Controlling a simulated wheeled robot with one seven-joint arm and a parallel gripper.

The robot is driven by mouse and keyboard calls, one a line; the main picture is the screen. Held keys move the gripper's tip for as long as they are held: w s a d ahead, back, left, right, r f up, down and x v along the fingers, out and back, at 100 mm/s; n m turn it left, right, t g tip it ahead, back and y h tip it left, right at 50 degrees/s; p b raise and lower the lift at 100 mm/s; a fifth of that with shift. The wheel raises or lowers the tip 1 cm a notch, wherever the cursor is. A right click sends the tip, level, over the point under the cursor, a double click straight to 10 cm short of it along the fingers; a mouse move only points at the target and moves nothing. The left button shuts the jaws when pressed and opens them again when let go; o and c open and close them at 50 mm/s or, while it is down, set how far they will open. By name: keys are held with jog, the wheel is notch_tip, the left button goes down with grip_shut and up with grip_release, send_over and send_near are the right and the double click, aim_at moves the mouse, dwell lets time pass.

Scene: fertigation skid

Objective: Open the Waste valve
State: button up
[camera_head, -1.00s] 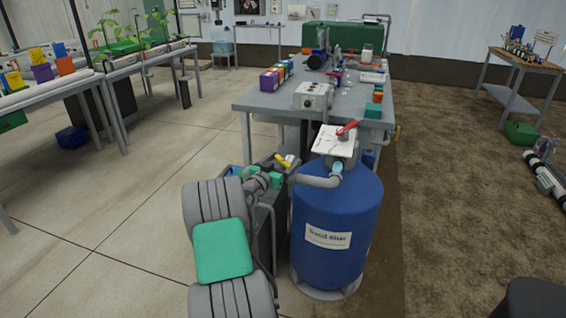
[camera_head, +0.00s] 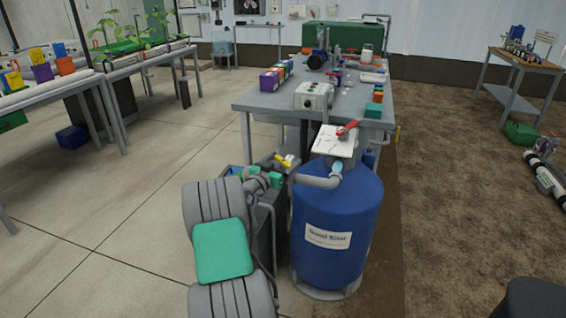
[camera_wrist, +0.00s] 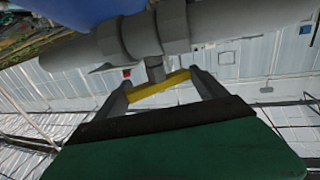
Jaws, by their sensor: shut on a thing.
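The valve's yellow handle (camera_head: 283,161) sits beside the grey pipe (camera_head: 318,181) that runs to the blue sand filter (camera_head: 336,225). In the wrist view my gripper (camera_wrist: 158,86) has its two grey fingers at either end of the yellow handle (camera_wrist: 158,87), shut on it. The handle lies crosswise between the fingers, just below a grey valve body (camera_wrist: 140,36) on the pipe. No label reading "Waste" is legible. In the head view my arm hides part of the valve, and the fingers are too small to make out.
A red lever (camera_head: 347,128) on a white plate (camera_head: 334,142) tops the sand filter. A grey workbench (camera_head: 255,101) with boxes stands behind. A dark tank (camera_head: 267,215) is close beside my arm. Open concrete floor lies to the left and bare soil to the right.

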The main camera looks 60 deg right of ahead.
jog(key=o, duration=1.3)
jog(key=a, duration=0.7)
jog(key=shift+w+a, duration=0.25)
jog(key=shift+a, duration=0.15)
